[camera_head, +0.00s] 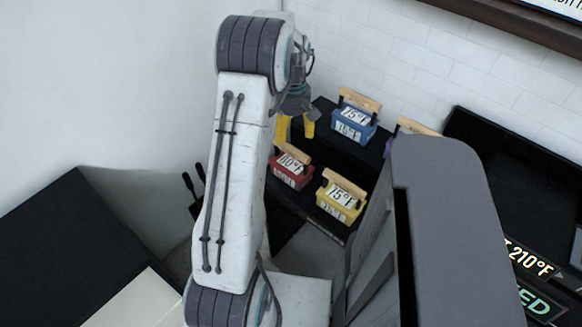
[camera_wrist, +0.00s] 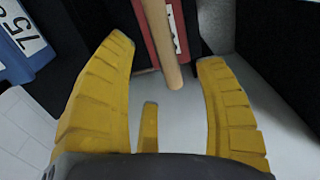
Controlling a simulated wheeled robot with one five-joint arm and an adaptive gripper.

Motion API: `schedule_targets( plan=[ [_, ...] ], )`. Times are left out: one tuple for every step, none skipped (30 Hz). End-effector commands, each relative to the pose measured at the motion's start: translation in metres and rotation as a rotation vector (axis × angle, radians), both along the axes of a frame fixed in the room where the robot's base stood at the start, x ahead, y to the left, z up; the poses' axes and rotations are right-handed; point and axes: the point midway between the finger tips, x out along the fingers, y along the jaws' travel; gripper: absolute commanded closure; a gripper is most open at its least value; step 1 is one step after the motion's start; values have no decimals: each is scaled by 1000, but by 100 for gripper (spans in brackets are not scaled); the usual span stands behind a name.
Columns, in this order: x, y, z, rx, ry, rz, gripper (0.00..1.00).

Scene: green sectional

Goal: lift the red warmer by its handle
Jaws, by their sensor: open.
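The red warmer (camera_head: 289,178) has a light wooden handle (camera_head: 293,152) on top and an 80°F label, and stands on a black surface in the head view. My gripper (camera_head: 296,136) is above and behind it, yellow fingers apart. In the wrist view, the red warmer (camera_wrist: 146,38) is at top centre, and its round wooden handle (camera_wrist: 165,40) points down between the tips of my open gripper (camera_wrist: 166,56). I see a gap on both sides of the handle. The upper part of the warmer is cut off in the wrist view.
A yellow warmer (camera_head: 338,208) stands right of the red one. A blue warmer (camera_head: 347,128) stands behind and shows at left in the wrist view (camera_wrist: 18,42). A purple warmer (camera_head: 387,148) is mostly hidden by a grey panel (camera_head: 455,220). A tiled wall (camera_head: 425,65) is behind.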

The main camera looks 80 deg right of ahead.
Motion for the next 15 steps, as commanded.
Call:
schedule_targets(
  plan=[
    [0,1,-5,2,0,0,35],
    [0,1,-7,2,0,0,35],
    [0,1,-10,3,-1,0,35],
    [0,1,-12,4,0,-1,35],
    [0,1,-14,2,0,-1,35],
    [-1,1,-17,2,0,-1,35],
    [-1,1,-20,2,0,-2,35],
    [-1,2,-23,4,0,-2,35],
    [-1,3,-28,4,0,-2,35],
    [-2,3,-32,4,0,-2,35],
    [-2,3,-36,4,0,-2,35],
    [-2,4,-41,4,0,-2,35],
    [-2,4,-44,4,0,-2,35],
    [-2,3,-48,3,-1,-2,35],
    [-2,4,-52,4,0,-2,35]
  ],
)
